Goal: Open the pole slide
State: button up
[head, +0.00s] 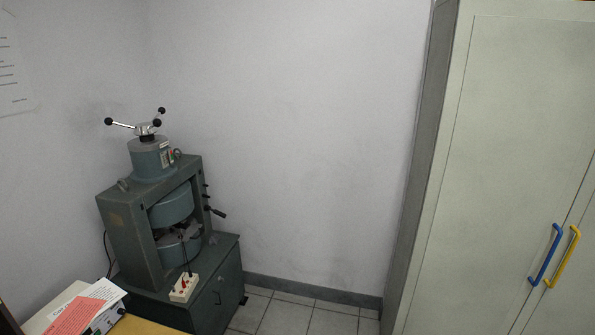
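The magnet (142,220) is a grey-green machine standing at the left against the wall, on a cabinet of the same colour. Two round pole pieces sit in its frame, an upper one (172,206) and a lower one (180,248), with a dark gap between them. A hub with several black-knobbed spokes (146,129) tops the machine. A black-knobbed lever (216,211) sticks out of its right side; I cannot tell which part is the pole slide. My gripper is not in view.
A tall pale cabinet (492,150) with a blue handle (545,255) and a yellow handle (563,257) fills the right. A power strip (184,287) lies before the magnet. A box with a red-and-white sheet (84,308) is at lower left. Tiled floor (305,316) is clear between.

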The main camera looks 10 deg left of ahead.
aim_at(174, 236)
jog(key=i+u, duration=0.4)
jog(key=i+l+u, duration=0.1)
jog(key=i+u, duration=0.25)
jog(key=i, duration=0.15)
jog(key=i+l+u, duration=0.25)
jog(key=i+u, duration=0.15)
jog(key=i+l+u, duration=0.65)
jog(key=u, duration=0.15)
jog(key=i+l+u, duration=0.8)
jog(key=k, duration=0.1)
